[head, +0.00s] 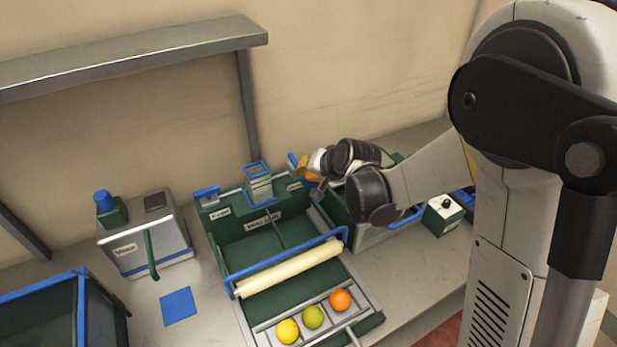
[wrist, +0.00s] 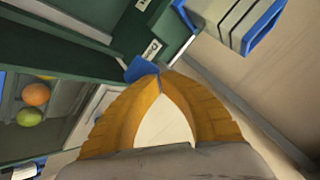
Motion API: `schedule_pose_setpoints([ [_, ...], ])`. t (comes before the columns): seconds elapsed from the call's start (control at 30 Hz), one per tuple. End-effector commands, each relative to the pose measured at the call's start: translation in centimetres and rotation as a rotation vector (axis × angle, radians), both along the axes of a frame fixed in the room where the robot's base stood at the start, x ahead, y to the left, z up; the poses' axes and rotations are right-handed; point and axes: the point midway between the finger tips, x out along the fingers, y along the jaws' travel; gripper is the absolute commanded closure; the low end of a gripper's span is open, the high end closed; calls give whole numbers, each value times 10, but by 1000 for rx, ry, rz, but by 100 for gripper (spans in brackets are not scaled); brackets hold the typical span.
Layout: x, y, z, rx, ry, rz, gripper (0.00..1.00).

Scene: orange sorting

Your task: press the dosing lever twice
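A grey dispenser-like box (head: 150,240) stands at the left in the head view, with a green lever (head: 152,255) hanging on its front. I cannot tell for sure that this is the dosing lever. My gripper (head: 303,167) is far to its right, over the back right corner of the green sorting station. In the wrist view its orange fingers (wrist: 160,76) meet at the tips with nothing visible between them. A blue tab (wrist: 140,69) lies right by the fingertips; I cannot tell whether they touch it.
The green sorting station (head: 225,255) holds a cream roller (head: 290,268). A tray in front carries a yellow fruit (head: 288,331), a green one (head: 312,317) and an orange (head: 340,299). A blue square (head: 178,306) lies on the table. A small knobbed box (head: 442,215) stands right.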

Motion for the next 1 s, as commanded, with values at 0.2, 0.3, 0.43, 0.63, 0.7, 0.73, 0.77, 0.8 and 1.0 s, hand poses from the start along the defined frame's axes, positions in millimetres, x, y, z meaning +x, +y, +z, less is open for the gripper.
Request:
schedule_pose_setpoints([
  [0.2,0,0,-3,0,0,0,100],
  [0.3,0,0,-5,0,0,0,100],
  [0.43,0,0,-6,0,1,1,100],
  [0.63,0,0,-9,0,1,1,100],
  [0.7,0,0,-9,0,1,1,100],
  [0.73,0,0,-10,0,1,1,100],
  [0.77,0,0,-10,0,1,1,100],
  [0.8,0,0,-10,0,1,1,100],
  [1.0,0,0,-11,0,1,1,100],
])
